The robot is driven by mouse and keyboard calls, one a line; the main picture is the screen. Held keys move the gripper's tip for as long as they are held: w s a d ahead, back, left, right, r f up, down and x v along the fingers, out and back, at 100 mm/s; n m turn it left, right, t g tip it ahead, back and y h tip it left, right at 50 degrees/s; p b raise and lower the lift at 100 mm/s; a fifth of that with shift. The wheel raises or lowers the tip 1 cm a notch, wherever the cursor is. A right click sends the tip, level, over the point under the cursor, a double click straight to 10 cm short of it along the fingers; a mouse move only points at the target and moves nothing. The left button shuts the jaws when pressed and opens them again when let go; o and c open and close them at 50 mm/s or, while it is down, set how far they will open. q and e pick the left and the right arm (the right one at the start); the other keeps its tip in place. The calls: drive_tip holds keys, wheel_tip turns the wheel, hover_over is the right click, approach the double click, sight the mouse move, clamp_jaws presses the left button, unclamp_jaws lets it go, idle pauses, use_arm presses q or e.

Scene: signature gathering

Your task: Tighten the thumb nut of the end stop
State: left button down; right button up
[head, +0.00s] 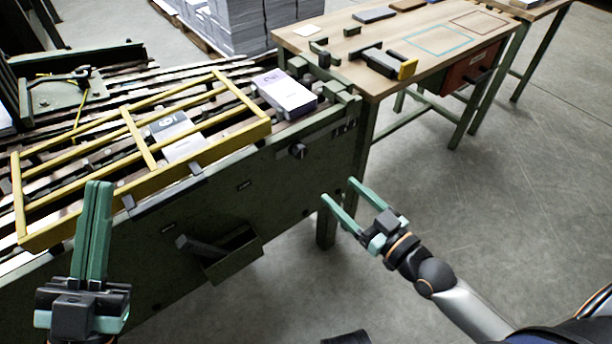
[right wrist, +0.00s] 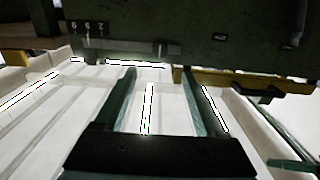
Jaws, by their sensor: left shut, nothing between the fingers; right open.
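The end stop seems to be the green block assembly (head: 343,88) at the right end of the slatted machine bed, beside a purple-and-white stack (head: 285,93). I cannot make out a thumb nut on it with certainty. A round black knob (head: 298,150) sits on the machine's green front panel below. My right gripper (head: 338,189) is open and empty, in front of the panel, right of and below the knob, apart from it. Its two fingers also show in the right wrist view (right wrist: 165,82), with nothing between them. My left gripper (head: 98,184) is shut and empty, pointing up before the yellow frame.
A yellow barred frame (head: 130,125) lies over the bed, with a grey-and-white stack (head: 175,136) under it. A green open tray (head: 233,254) juts from the front panel. A wooden table (head: 420,50) with tools stands behind right. The floor at right is clear.

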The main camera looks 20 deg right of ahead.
sight(302, 155)
use_arm(q)
drive_tip(key=s+m+h+b, duration=0.1)
drive_tip(key=s+h+b, duration=0.1)
drive_tip(key=h, duration=0.1)
drive_tip(key=shift+d+r+m, duration=0.15)
drive_tip(key=shift+d+m, duration=0.1)
drive_tip(key=shift+m, duration=0.15)
use_arm(e)
drive_tip(key=x, duration=1.2)
drive_tip(key=shift+w+a+r, duration=0.1)
drive_tip(key=shift+w, duration=0.15)
clamp_jaws()
